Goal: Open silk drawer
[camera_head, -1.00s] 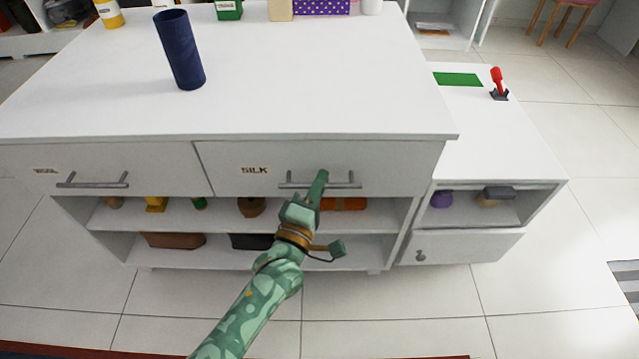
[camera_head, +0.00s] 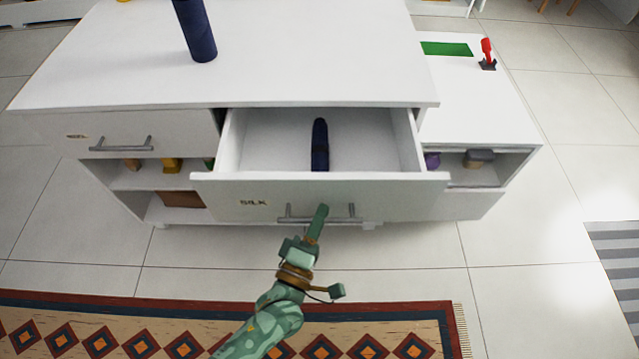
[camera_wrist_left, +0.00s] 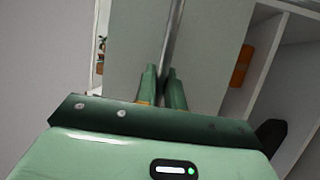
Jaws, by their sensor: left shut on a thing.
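The SILK drawer (camera_head: 390,190) is pulled well out of the white cabinet, its label at the left of its front. A dark blue cylindrical object (camera_head: 320,146) lies inside it. My left gripper (camera_head: 320,212) is shut on the drawer's grey bar handle (camera_head: 343,218). In the left wrist view the two green fingers (camera_wrist_left: 162,85) close around the handle bar (camera_wrist_left: 172,40), which runs upward in the picture. My right gripper is not in view.
A shut drawer (camera_head: 115,132) is to the left. A dark blue cylinder (camera_head: 196,30) stands on the white top. A lower white side unit (camera_head: 470,110) carries a green patch and a red lever. A patterned rug (camera_head: 200,325) lies on the floor in front.

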